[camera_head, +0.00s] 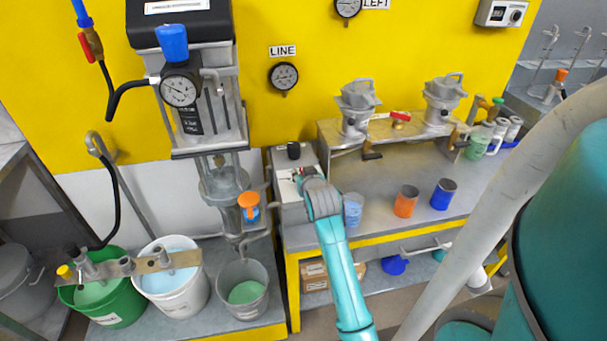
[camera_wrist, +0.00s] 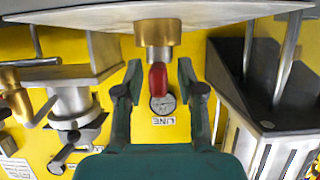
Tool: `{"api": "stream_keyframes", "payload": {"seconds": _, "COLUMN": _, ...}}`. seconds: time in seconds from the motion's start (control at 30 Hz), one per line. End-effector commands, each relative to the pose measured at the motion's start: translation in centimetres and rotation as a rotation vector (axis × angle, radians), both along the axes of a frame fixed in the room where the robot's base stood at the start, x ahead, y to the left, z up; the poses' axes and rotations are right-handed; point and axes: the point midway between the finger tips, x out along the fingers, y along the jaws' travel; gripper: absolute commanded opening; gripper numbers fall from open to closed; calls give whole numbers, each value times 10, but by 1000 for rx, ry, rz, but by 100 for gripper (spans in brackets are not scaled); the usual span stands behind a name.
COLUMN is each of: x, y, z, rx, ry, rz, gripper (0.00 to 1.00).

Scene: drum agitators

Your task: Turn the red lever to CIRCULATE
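The red lever (camera_wrist: 157,80) sticks out of a brass fitting (camera_wrist: 158,38) in the wrist view, with the round LINE gauge behind it. My gripper (camera_wrist: 158,80) is open, with one dark finger on each side of the lever and visible gaps between. In the head view my gripper (camera_head: 299,176) is over the grey box at the left end of the bench, and my wrist hides most of the lever. Only small red bits show there. The CIRCULATE marking cannot be read in either view.
The grey box (camera_head: 284,205) carries a black knob (camera_head: 293,150). A blue-grey cup (camera_head: 353,209), an orange cup (camera_head: 406,201) and a blue cup (camera_head: 444,194) stand to the right. Another red handle (camera_head: 400,116) sits on the raised shelf. The mixing column (camera_head: 222,180) stands left.

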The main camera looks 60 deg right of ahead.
Motion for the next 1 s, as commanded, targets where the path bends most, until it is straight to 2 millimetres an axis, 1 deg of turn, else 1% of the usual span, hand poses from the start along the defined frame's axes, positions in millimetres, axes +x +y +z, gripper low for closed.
{"api": "stream_keyframes", "payload": {"seconds": 0.17, "x": -7, "y": 9, "z": 4, "rx": 1, "ry": 1, "rz": 0, "gripper": 39}}
{"api": "stream_keyframes", "payload": {"seconds": 0.27, "x": -17, "y": 20, "z": 10, "rx": -1, "ry": -1, "rz": 0, "gripper": 39}}
{"api": "stream_keyframes", "payload": {"seconds": 0.5, "x": -46, "y": 54, "z": 29, "rx": -1, "ry": -1, "rz": 1, "gripper": 39}}
{"api": "stream_keyframes", "payload": {"seconds": 0.7, "x": -64, "y": 75, "z": 40, "rx": 1, "ry": 0, "rz": 1, "gripper": 39}}
{"api": "stream_keyframes", "payload": {"seconds": 0.83, "x": -70, "y": 82, "z": 44, "rx": 1, "ry": 1, "rz": 0, "gripper": 39}}
{"api": "stream_keyframes", "payload": {"seconds": 1.0, "x": -72, "y": 85, "z": 46, "rx": 0, "ry": 0, "rz": 0, "gripper": 39}}
